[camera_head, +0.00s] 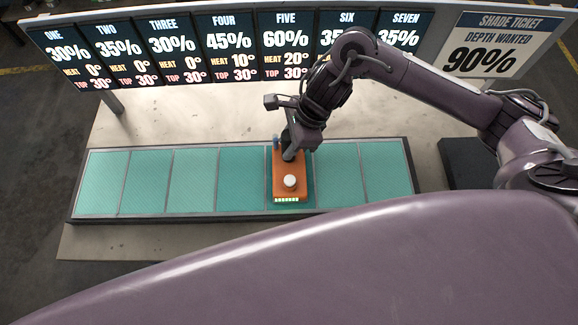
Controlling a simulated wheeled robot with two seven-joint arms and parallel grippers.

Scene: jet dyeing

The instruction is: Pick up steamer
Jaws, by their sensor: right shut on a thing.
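The steamer (288,187) is an orange box with a white round knob and a row of small lit green marks at its near end. It is at the fifth of the teal panels from the left, below the sign panel marked FIVE. My right gripper (289,152) comes down from above at its far end and is shut on it. I cannot tell whether the steamer touches the panel. The gripper and wrist hide the steamer's far end. My left gripper is out of view.
A dark-framed row of teal panels (193,182) lies on a pale table (130,230). Behind it stands a sign board (228,50) with panels ONE to SEVEN. A shade ticket (494,46) reading 90% stands at right. A dark block (462,160) sits right of the row.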

